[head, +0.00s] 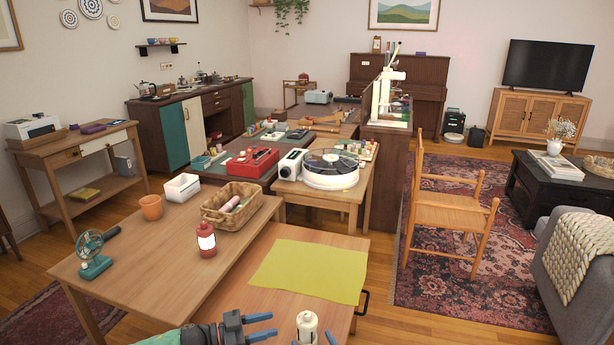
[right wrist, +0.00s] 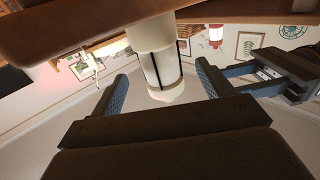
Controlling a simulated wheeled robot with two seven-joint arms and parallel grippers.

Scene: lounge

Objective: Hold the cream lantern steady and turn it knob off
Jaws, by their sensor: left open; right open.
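The cream lantern (head: 307,328) stands upright at the bottom edge of the head view, its lower part cut off. In the right wrist view, which is upside down, the lantern (right wrist: 163,68) has a pale panel with dark bars. Its knob cannot be made out. My left gripper (head: 264,326) is open just left of the lantern, fingers pointing toward it; it also shows at the right of the right wrist view (right wrist: 245,78). My right gripper (right wrist: 162,88) is open, its fingers on either side of the lantern with gaps. In the head view only a blue fingertip shows.
A yellow-green cloth (head: 312,272) lies on the table (head: 258,245) behind the lantern. On the adjoining table are a red lantern (head: 207,241), a teal fan (head: 93,258), a terracotta pot (head: 151,207) and a wicker basket (head: 218,215).

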